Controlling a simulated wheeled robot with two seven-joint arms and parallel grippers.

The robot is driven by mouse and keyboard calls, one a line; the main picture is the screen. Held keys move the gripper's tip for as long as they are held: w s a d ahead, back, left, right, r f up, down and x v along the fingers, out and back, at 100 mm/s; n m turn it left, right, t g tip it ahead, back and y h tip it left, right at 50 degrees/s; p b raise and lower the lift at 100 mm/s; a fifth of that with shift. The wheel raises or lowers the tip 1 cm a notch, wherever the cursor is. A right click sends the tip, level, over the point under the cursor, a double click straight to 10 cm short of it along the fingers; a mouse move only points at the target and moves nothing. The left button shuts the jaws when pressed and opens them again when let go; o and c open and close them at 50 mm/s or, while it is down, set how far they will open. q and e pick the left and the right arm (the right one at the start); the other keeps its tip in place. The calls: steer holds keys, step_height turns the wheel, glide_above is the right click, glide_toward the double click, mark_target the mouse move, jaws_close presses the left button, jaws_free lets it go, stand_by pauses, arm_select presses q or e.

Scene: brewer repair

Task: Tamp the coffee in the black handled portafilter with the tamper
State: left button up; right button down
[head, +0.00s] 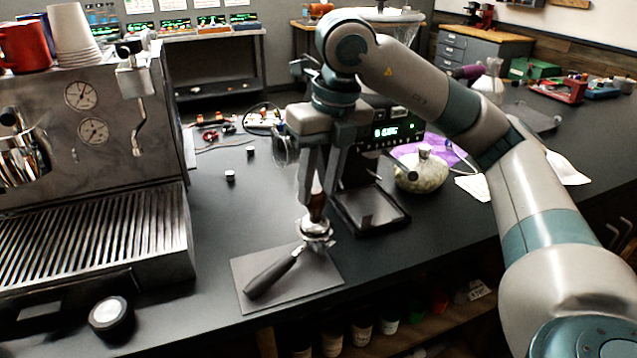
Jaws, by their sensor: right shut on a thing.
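The portafilter (274,272) lies on a flat grey mat (318,275) near the table's front edge. Its black handle points to the lower left and its metal basket end is at the upper right. My right gripper (317,187) points down above the basket end. It is shut on the tamper (316,207), whose brown handle shows between and below the fingers. The tamper is upright and its lower end is at the basket. I cannot tell how deep it sits, and the coffee inside is hidden. My left gripper is not in view.
A large espresso machine (95,150) fills the left. A round black object with a pale top (110,316) is at the front left. A grinder with a lit display (385,135) stands behind my right gripper. A round glass jar (422,172) is right of it.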

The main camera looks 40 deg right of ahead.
steer(key=shift+f+b, duration=0.95)
steer(key=shift+f, duration=0.25)
stand_by(1.6)
steer(key=shift+r, duration=0.1)
steer(key=shift+r+p, duration=2.9)
steer(key=shift+r, duration=1.1)
